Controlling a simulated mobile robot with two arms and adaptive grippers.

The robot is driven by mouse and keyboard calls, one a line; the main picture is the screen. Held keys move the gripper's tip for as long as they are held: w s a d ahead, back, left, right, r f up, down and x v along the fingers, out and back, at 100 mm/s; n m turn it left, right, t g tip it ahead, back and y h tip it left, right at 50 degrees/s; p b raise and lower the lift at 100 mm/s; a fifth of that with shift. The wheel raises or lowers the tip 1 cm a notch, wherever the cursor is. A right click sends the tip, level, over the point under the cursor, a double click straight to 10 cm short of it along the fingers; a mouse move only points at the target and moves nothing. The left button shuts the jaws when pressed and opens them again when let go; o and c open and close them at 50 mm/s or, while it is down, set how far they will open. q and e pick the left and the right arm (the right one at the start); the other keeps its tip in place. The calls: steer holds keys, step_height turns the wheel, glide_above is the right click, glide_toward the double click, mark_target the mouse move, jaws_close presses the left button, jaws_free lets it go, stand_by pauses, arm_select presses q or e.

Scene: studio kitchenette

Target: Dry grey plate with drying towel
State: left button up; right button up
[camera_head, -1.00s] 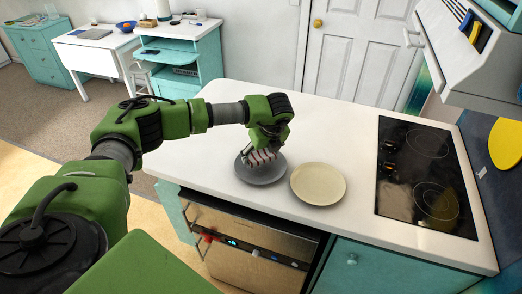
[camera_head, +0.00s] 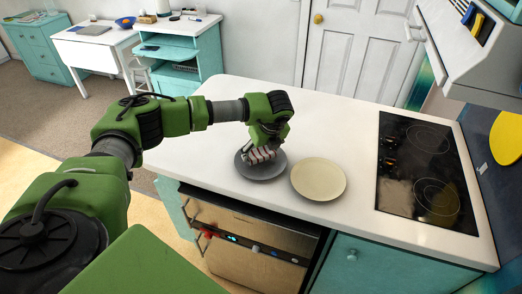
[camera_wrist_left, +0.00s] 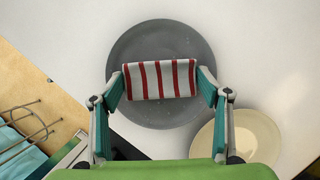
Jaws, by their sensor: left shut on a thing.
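The grey plate (camera_head: 266,171) lies flat on the white counter, left of a cream plate. In the left wrist view the grey plate (camera_wrist_left: 150,42) fills the upper middle, with small pale specks on it that may be water drops. My left gripper (camera_head: 262,156) is over the grey plate and shut on the drying towel (camera_wrist_left: 160,79), which is white with red stripes. The towel (camera_head: 259,154) is held over the plate's middle; whether it touches the surface I cannot tell. My right gripper is not in view.
The cream plate (camera_head: 318,179) lies just right of the grey plate. A black cooktop (camera_head: 426,172) is set into the counter (camera_head: 300,115) farther right. An appliance with a steel front (camera_head: 250,250) is under the counter. The counter behind the plates is clear.

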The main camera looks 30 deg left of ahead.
arm_select(q)
steer(key=shift+f+b, duration=1.15)
steer(key=shift+f, duration=0.2)
steer(key=shift+d, duration=0.1)
